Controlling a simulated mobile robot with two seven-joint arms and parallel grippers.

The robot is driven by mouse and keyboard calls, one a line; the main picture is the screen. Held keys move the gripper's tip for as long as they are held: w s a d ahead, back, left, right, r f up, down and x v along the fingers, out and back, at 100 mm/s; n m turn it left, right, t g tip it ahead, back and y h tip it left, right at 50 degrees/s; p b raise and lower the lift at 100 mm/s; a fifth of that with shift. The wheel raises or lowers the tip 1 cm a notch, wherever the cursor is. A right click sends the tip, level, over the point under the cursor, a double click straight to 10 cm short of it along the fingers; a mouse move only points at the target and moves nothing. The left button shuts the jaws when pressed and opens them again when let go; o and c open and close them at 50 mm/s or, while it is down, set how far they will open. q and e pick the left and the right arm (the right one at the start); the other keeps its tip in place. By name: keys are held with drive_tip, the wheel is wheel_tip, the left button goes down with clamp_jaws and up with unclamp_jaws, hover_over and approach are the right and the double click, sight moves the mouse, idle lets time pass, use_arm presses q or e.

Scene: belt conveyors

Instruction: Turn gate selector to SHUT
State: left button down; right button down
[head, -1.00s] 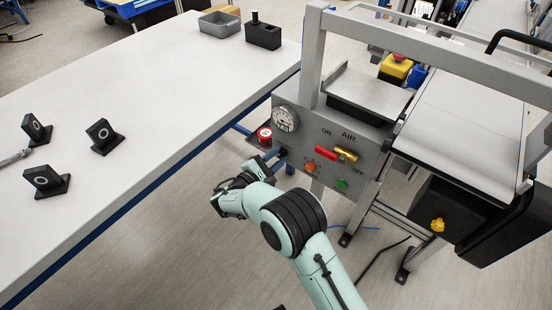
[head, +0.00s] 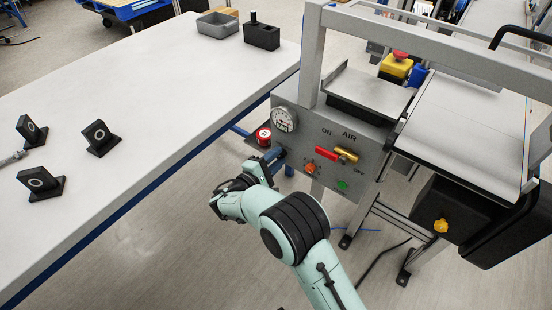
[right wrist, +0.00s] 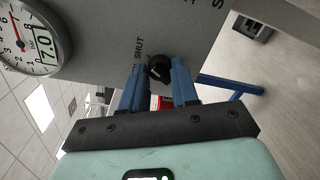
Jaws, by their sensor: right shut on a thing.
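The gate selector is a small black knob (right wrist: 159,69) on the grey panel (right wrist: 110,35). The word SHUT is printed beside it in the right wrist view, and I cannot clearly tell which way the knob points. My right gripper (right wrist: 160,76) has its two blue fingers on either side of the knob, shut on it. In the head view my right gripper (head: 277,156) is at the lower left of the panel and hides the knob. My left gripper is not in view.
A pressure gauge (head: 283,119) sits above the gripper on the panel. A red-handled AIR valve (head: 327,153), an orange button (head: 310,168) and a green button (head: 342,185) are to the right. A red can-like object (head: 263,136) and a white table (head: 150,100) are to the left.

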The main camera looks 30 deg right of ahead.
drive_tip(key=shift+a, duration=0.1)
drive_tip(key=c, duration=0.8)
unclamp_jaws()
drive_tip(key=shift+c, duration=0.2)
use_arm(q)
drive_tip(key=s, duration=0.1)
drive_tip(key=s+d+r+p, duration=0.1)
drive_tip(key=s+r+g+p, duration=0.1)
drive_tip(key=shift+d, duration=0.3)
use_arm(e)
drive_tip(key=v, duration=1.3)
drive_tip(key=shift+a, duration=0.2)
drive_tip(key=shift+s, duration=0.1)
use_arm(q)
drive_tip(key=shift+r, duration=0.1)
use_arm(e)
drive_tip(key=shift+r, duration=0.1)
